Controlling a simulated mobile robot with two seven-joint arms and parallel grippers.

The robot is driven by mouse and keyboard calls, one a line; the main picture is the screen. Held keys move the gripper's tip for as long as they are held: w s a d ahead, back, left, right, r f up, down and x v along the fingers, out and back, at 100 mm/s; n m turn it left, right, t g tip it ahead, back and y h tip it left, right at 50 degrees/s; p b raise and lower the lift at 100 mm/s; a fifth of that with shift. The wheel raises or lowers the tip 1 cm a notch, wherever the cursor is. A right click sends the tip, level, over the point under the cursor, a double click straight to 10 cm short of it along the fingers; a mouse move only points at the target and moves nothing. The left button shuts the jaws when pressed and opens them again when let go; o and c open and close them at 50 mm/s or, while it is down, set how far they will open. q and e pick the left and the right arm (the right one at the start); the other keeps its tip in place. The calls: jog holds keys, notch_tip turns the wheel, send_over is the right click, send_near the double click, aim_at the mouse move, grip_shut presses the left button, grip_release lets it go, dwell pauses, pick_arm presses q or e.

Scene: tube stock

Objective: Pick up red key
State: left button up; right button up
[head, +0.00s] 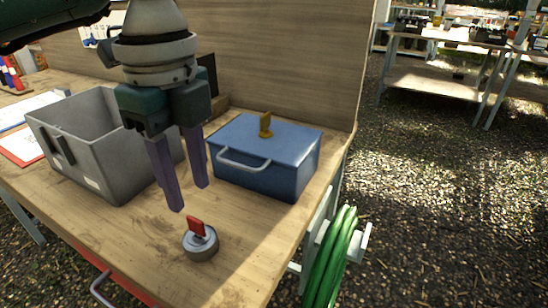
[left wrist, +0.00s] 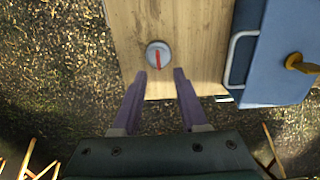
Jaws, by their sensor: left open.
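The red key (head: 196,227) stands upright on a round grey metal base (head: 201,246) on the table, near its front edge. In the left wrist view the red key (left wrist: 157,58) shows as a thin red bar on the round base (left wrist: 153,48). My left gripper (head: 191,199) is open and empty, pointing down, above and a little behind the key. In the left wrist view its two purple fingers (left wrist: 159,72) are spread apart, with the key just beyond their tips. My right gripper is not in view.
A blue box (head: 265,155) with a pale handle and a yellow key-like piece (head: 265,124) on its lid stands right of my gripper. An open grey bin (head: 85,160) stands to the left. A green hose (head: 330,262) hangs beside the table's right edge.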

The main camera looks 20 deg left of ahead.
aim_at(194, 218)
pick_arm(q)
notch_tip(194, 218, down, 7)
jog(key=shift+s+r, duration=0.1)
jog(key=shift+s, duration=0.05)
jog(key=shift+c, duration=0.4)
grip_shut()
dwell(0.4)
